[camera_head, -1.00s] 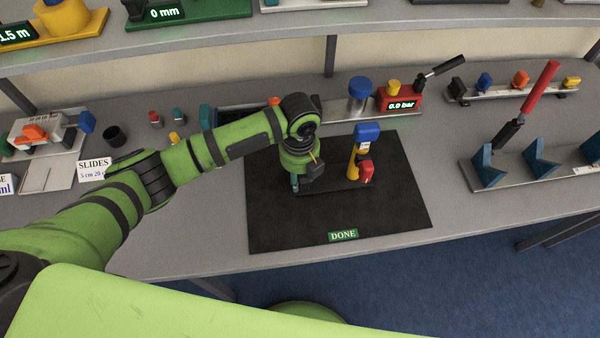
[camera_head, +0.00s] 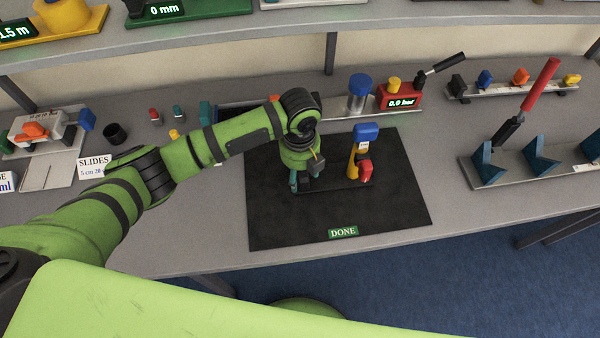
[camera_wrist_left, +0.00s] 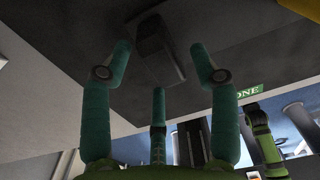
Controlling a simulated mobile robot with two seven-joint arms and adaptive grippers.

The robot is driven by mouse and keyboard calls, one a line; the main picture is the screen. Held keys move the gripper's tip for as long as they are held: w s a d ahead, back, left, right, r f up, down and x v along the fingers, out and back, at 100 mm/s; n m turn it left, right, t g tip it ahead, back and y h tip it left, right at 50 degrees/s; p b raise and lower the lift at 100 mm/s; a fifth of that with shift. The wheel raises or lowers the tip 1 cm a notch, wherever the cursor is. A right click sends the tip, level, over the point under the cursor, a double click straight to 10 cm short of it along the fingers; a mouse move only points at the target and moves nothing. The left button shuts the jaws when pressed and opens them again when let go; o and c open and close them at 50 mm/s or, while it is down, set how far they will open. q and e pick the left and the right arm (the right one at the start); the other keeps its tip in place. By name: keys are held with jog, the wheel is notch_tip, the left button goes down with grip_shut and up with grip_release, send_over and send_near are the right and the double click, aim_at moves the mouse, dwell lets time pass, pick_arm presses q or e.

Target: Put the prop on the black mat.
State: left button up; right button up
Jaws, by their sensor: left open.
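The black mat (camera_head: 390,215) lies on the grey table with a green DONE label at its front edge. A prop with a blue top (camera_head: 366,132), a yellow post and a red knob stands upright on the mat, at the right end of a dark base. My left gripper (camera_head: 307,182) points down over the left end of that base. In the left wrist view its teal fingers (camera_wrist_left: 160,62) are spread around a dark grey block (camera_wrist_left: 158,52); a visible gap separates them from it. Whether the block joins the base is unclear. My right gripper is not seen.
A red gauge box (camera_head: 400,97) and a blue-capped cylinder (camera_head: 359,92) stand behind the mat. A rail with blue wedges (camera_head: 541,157) lies to the right. Small parts and a black cup (camera_head: 114,134) stand left. The mat's front is clear.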

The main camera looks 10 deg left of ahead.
pick_arm(q)
notch_tip(320, 180, up, 11)
jog(key=b, duration=0.1)
jog(key=shift+b, duration=0.3)
jog(key=shift+s+f, duration=0.1)
jog(key=shift+f, duration=0.05)
